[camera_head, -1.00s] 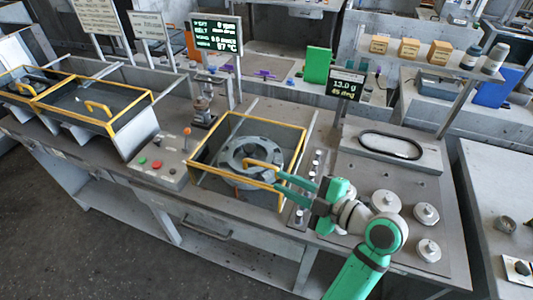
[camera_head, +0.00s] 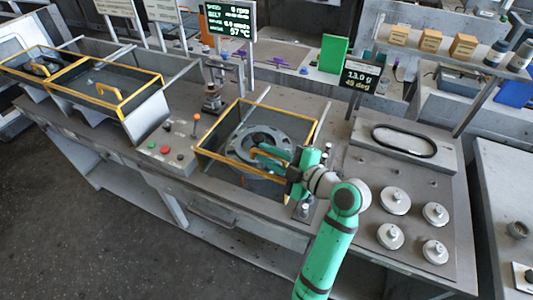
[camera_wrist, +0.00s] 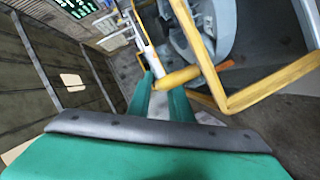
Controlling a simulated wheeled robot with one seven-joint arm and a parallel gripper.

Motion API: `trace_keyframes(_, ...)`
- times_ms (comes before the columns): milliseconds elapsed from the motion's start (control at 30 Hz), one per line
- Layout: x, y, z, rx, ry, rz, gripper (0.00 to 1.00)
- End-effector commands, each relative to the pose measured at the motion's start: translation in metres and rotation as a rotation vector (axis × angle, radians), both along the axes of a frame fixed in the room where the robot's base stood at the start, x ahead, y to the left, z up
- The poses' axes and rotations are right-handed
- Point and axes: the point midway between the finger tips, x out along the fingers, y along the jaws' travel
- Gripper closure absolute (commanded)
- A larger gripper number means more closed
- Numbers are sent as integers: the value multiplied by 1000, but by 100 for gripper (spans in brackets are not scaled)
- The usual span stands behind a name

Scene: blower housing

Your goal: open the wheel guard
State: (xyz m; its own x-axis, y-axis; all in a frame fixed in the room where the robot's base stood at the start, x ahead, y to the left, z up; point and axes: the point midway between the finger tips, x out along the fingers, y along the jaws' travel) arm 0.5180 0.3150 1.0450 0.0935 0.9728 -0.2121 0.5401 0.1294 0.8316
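The wheel guard (camera_head: 219,123) is a yellow-edged frame lying down over a round grey wheel (camera_head: 246,139) in the bench; it looks closed. Its yellow handle (camera_head: 262,167) is at the front right part of the frame. My gripper (camera_head: 257,155) reaches in from the right, its green fingers at the handle. In the wrist view, the two fingers (camera_wrist: 163,88) stand apart with a gap between them. The handle (camera_wrist: 180,77) lies at their tips; I cannot tell whether they touch it.
A control box with red and green buttons (camera_head: 165,150) and an orange-knobbed lever stands left of the guard. Further left are yellow-edged bins (camera_head: 107,117). To the right are several round metal weights (camera_head: 395,200) and a black belt loop (camera_head: 404,141). A display (camera_head: 360,75) stands behind.

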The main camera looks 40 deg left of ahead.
Motion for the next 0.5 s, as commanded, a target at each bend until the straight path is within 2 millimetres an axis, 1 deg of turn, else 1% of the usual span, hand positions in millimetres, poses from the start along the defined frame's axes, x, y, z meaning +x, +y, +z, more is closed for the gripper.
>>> trace_keyframes(100, 0, 4, -1, 0, 0, 0, 82)
trace_keyframes(333, 0, 4, -1, -1, 0, 1, 82)
trace_keyframes(367, 0, 4, -1, -1, 0, 1, 86)
trace_keyframes(400, 0, 4, -1, -1, 0, 1, 96)
trace_keyframes(433, 0, 4, -1, -1, 0, 1, 100)
trace_keyframes(500, 0, 4, -1, -1, 0, 1, 100)
